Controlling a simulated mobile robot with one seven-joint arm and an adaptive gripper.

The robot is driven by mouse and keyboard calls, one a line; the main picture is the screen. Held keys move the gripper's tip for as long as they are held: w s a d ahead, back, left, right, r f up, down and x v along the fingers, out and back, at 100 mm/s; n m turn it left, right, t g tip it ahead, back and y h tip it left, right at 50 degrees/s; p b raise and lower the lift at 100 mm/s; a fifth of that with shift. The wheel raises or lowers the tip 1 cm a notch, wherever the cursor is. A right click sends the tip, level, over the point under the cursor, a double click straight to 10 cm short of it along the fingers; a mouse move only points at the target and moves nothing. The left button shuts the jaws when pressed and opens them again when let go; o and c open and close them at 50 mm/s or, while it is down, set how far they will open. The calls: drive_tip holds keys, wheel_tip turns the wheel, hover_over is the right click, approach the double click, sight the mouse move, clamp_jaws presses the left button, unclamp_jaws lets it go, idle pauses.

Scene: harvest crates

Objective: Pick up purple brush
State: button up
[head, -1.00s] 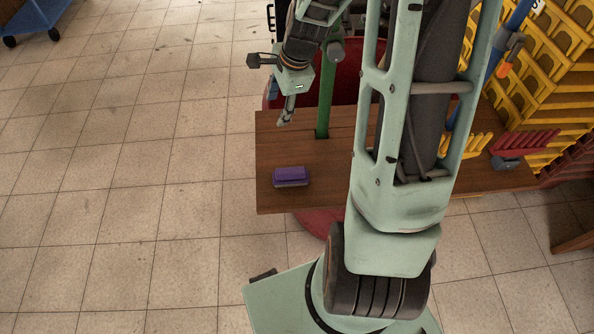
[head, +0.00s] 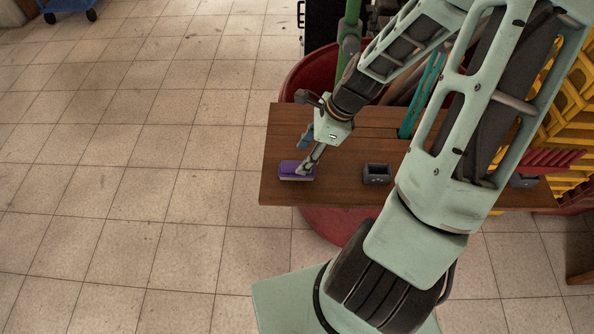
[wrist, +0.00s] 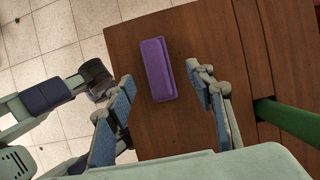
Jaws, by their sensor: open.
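The purple brush (head: 292,170) lies flat near the left end of the wooden table in the head view, with a paler layer under its purple top. In the wrist view the brush (wrist: 157,70) lies lengthwise ahead of the fingers, roughly between their lines. My gripper (head: 303,156) is above the brush and partly covers its right end in the head view. In the wrist view my gripper (wrist: 165,88) has its two fingers spread wide with nothing held between them. I cannot tell the exact height of the fingertips above the brush.
The wooden table (head: 340,188) also bears a dark grey block-like object (head: 376,174) to the right of the brush. A green pole (wrist: 285,118) rises at the right in the wrist view. A red round container (head: 300,82) stands behind the table, and yellow crates (head: 570,95) stack at the right.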

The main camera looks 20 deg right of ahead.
sight(299, 164)
drive_tip(key=x, duration=0.2)
drive_tip(key=b+x, duration=0.1)
drive_tip(key=x, duration=0.2)
drive_tip(key=shift+s+a+f, duration=0.1)
drive_tip(key=shift+s+f, duration=0.15)
drive_tip(key=shift+f, duration=0.2)
drive_tip(key=c, duration=1.2)
drive_tip(key=shift+c, duration=0.2)
drive_tip(key=shift+r, duration=0.1)
